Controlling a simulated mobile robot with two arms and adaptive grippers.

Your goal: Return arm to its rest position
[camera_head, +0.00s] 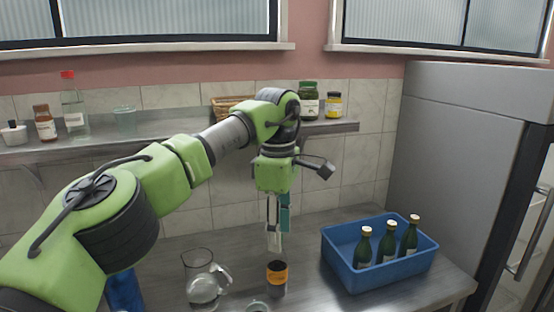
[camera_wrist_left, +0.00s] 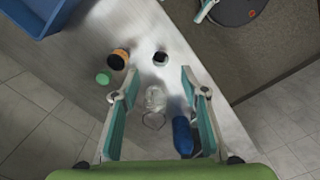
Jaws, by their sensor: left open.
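My left arm reaches in from the left across the head view. Its gripper (camera_head: 278,232) points down above the metal counter, behind the orange-labelled jar. In the left wrist view the two teal fingers of my left gripper (camera_wrist_left: 160,82) stand wide apart, with nothing held between them.
The counter (camera_head: 315,285) holds a glass jug (camera_head: 203,285), an orange-labelled jar (camera_head: 277,278), and a blue object (camera_head: 124,290) partly behind my arm. A blue crate (camera_head: 345,277) with three green bottles stands right. A shelf (camera_head: 160,136) with jars runs behind my arm.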

